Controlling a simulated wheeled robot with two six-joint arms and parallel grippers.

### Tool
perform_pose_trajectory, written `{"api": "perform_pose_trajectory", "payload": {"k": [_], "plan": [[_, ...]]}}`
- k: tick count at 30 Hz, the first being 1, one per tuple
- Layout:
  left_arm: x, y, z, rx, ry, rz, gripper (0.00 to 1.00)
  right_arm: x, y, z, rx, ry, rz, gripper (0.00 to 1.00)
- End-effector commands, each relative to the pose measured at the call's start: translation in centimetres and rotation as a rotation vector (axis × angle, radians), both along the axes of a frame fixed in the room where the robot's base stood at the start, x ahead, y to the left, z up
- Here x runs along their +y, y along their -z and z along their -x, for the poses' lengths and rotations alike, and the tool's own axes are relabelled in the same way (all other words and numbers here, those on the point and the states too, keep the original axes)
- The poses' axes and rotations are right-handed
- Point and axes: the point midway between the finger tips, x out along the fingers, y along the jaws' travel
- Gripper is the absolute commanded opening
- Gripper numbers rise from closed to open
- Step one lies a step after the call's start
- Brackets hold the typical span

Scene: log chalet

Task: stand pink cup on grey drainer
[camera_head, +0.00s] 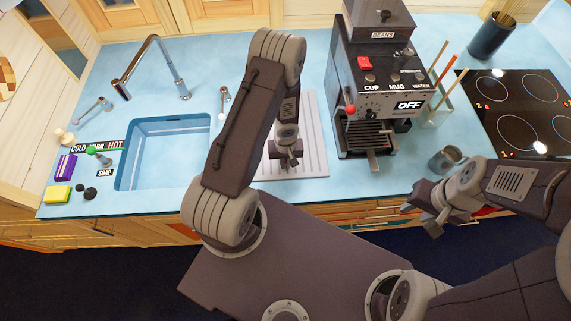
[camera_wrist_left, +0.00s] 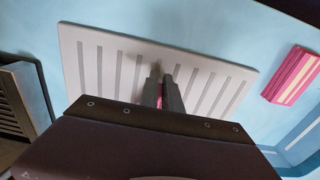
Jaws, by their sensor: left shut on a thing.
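My left gripper (camera_head: 287,160) is over the grey drainer (camera_head: 313,150), pointing down at it. In the left wrist view its fingers (camera_wrist_left: 162,85) are close together above the middle of the ribbed drainer (camera_wrist_left: 100,72). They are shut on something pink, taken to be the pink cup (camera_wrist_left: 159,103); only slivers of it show. My gripper and wrist hide the rest, so I cannot tell whether it touches the drainer. My right gripper (camera_head: 424,215) is empty and looks open, in front of the counter's edge at the right.
The blue sink (camera_head: 165,150) lies left of the drainer, and the coffee machine (camera_head: 378,100) stands close on its right. A metal mug (camera_head: 445,158) is near my right gripper. A pink striped block (camera_wrist_left: 292,75) lies beside the drainer. The hob (camera_head: 520,110) is far right.

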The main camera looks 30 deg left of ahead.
Motion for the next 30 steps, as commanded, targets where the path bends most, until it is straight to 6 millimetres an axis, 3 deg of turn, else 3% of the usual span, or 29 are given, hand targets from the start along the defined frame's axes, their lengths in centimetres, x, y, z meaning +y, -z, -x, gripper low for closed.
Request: {"api": "perform_pose_trajectory", "payload": {"k": [6,7,9,19,23,30], "plan": [[0.0,0.4,0.0,0.000,0.001,0.000,0.00,0.0,0.4,0.0,0.000,0.000,0.000,0.36],[0.0,0.3,0.0,0.000,0.001,0.000,0.14,0.0,0.3,0.0,0.000,0.000,0.000,0.36],[0.0,0.2,0.0,0.000,0.001,0.000,0.30,0.0,0.2,0.0,0.000,0.000,0.000,0.36],[0.0,-0.2,0.0,0.000,0.001,0.000,0.30,0.0,-0.2,0.0,0.000,0.000,0.000,0.36],[0.0,-2.8,0.0,0.000,-0.001,0.000,0.30,0.0,-2.7,0.0,0.000,0.000,0.000,0.36],[-0.1,-9.0,0.1,0.001,-0.001,-0.001,0.30,0.0,-8.8,0.0,-0.001,0.000,0.000,0.36]]}}
